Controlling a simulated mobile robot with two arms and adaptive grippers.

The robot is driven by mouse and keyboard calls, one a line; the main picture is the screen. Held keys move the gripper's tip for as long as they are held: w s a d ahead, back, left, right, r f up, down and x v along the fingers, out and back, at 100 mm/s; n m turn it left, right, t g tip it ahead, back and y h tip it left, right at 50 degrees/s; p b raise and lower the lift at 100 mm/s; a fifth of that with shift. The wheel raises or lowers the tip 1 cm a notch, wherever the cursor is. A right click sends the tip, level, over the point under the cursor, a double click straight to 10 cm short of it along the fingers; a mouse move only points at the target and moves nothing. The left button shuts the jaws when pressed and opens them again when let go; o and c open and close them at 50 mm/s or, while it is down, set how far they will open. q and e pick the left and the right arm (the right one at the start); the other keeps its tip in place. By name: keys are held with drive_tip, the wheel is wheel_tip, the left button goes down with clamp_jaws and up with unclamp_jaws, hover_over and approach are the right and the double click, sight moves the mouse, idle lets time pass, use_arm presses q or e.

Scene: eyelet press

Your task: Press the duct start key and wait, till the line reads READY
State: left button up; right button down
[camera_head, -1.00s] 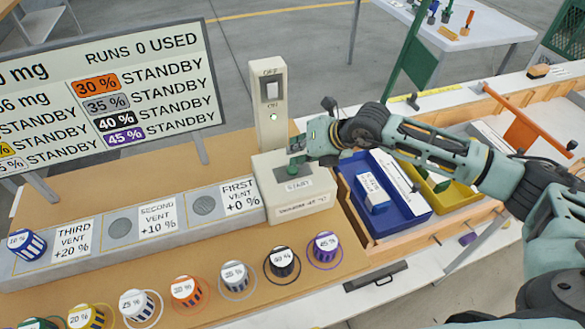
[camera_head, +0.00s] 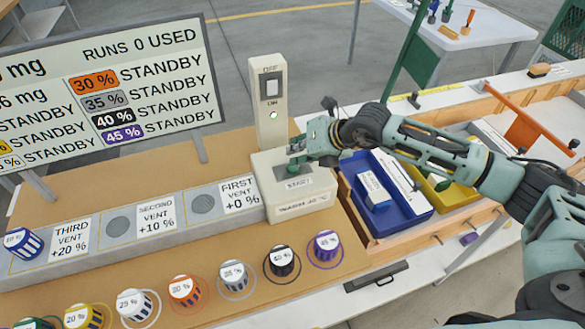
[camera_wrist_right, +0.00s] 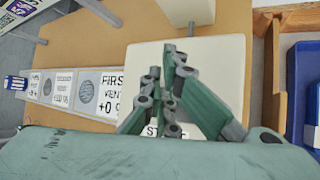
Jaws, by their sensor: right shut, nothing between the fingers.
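The duct unit (camera_head: 298,202) is a cream box with a START label (camera_head: 298,184) on top, at the right end of the grey duct (camera_head: 110,228). My right gripper (camera_head: 294,164) is shut and empty, with its fingertips over the top of the box. It hides the key itself, and I cannot tell whether the fingers touch it. The wrist view shows the closed fingers (camera_wrist_right: 172,60) above the box (camera_wrist_right: 210,60). The switch post (camera_head: 270,105) behind has a lit green lamp. The board (camera_head: 110,95) reads STANDBY beside each percentage and RUNS 0 USED. My left gripper is not in view.
Several percentage-labelled cups, such as the purple 45 % one (camera_head: 326,246), stand along the front of the wooden board. A striped cup (camera_head: 22,242) sits at the duct's left end. A blue tray (camera_head: 405,210) and a yellow tray (camera_head: 458,198) lie right of the box.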

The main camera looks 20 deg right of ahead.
drive_tip(key=shift+f+b, duration=0.5)
drive_tip(key=shift+b, duration=0.05)
idle(0.7)
drive_tip(key=shift+r, duration=0.1)
drive_tip(key=shift+r+p, duration=0.45)
drive_tip(key=shift+r, duration=0.35)
wheel_tip(320, 180, up, 5)
drive_tip(key=shift+r+p, duration=0.1)
drive_tip(key=shift+p, duration=1.15)
